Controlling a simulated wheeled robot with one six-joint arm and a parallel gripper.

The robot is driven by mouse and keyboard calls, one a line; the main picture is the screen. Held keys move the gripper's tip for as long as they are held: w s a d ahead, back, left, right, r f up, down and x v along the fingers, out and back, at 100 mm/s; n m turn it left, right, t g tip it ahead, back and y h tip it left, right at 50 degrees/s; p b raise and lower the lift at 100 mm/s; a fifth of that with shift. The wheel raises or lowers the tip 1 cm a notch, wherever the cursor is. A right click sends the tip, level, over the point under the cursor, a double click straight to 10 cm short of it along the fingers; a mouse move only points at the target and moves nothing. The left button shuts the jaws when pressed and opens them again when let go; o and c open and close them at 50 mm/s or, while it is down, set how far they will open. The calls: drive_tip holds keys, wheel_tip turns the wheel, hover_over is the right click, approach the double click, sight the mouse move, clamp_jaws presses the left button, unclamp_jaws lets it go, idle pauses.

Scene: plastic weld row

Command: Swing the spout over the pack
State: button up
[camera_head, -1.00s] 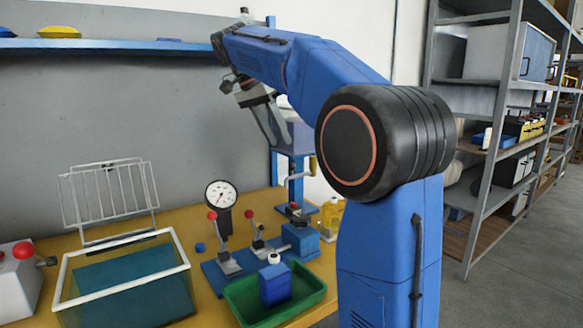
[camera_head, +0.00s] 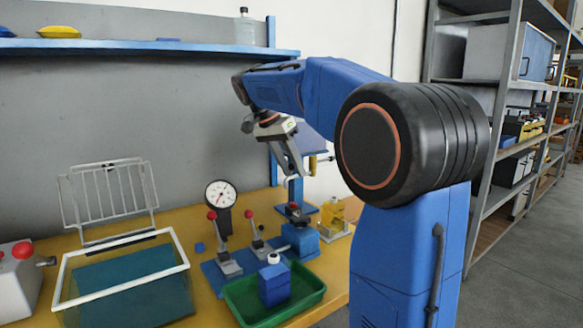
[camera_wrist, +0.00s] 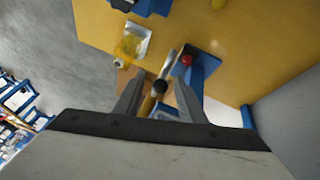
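A pale curved tube (camera_head: 296,182), which looks like the spout, shows partly behind my gripper at the blue stand. In the head view my gripper (camera_head: 298,172) points down at the stand. A blue pack with a white cap (camera_head: 274,286), probably the task's pack, stands upright in the green tray (camera_head: 240,311).
Red-knobbed levers and a dial gauge (camera_head: 221,194) stand on the yellow table (camera_head: 205,300). A wire-lidded clear bin (camera_head: 120,290) is at the left. A yellow item (camera_head: 333,211) stands right of the stand. A shelf (camera_head: 150,48) runs along the wall above.

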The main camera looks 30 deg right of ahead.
drive_tip(key=shift+c, duration=0.6)
clamp_jaws()
drive_tip(key=shift+s, duration=0.15)
drive_tip(key=s+d+n+t+y, duration=0.4)
drive_tip(key=s+d+n+t, duration=0.2)
drive_tip(key=n, duration=1.2)
drive_tip(key=shift+s+d, duration=0.7)
drive_tip(key=shift+d, duration=0.35)
